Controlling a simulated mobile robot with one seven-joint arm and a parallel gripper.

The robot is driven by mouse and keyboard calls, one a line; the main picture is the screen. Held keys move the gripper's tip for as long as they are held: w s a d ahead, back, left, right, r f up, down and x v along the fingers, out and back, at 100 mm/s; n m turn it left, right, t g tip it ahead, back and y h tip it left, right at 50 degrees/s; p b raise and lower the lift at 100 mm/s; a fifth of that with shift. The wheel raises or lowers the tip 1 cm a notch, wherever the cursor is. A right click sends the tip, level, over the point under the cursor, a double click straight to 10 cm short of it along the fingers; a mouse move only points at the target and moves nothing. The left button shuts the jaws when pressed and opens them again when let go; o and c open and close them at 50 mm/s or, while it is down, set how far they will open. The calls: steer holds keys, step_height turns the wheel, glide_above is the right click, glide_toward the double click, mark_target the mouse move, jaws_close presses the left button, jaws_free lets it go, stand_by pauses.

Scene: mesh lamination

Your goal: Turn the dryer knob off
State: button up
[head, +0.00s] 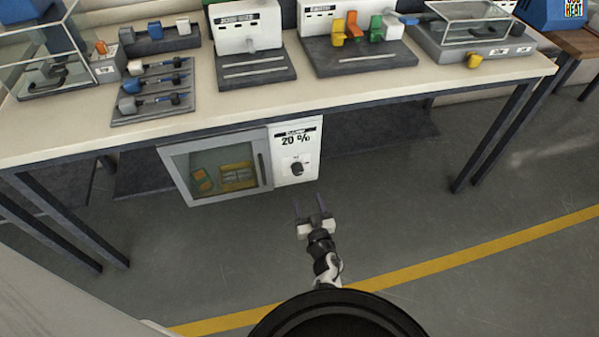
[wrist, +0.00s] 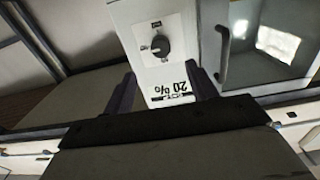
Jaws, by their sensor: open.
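The dryer (head: 216,166) hangs under the table, with a glass door on the left and a white control panel (head: 308,150) on the right reading 20 %. The dark round dryer knob (head: 296,169) sits on the lower part of that panel. My gripper (head: 309,201) is open and empty, below and in front of the panel, apart from the knob. In the wrist view the picture is upside down; the knob (wrist: 160,46) shows beyond and between my open fingers (wrist: 163,92), with its pointer mark too small to read surely.
The table (head: 420,92) above carries several machines, a tool rack (head: 155,92) and glass-covered boxes. Dark table legs (head: 490,135) stand to both sides. Yellow and green items (head: 238,175) lie behind the dryer's glass. The floor before the panel is clear.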

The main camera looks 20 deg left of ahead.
mark_target(299, 174)
steer(key=b+x, duration=0.1)
steer(key=x, duration=1.1)
steer(key=shift+r, duration=0.1)
steer(key=c, duration=1)
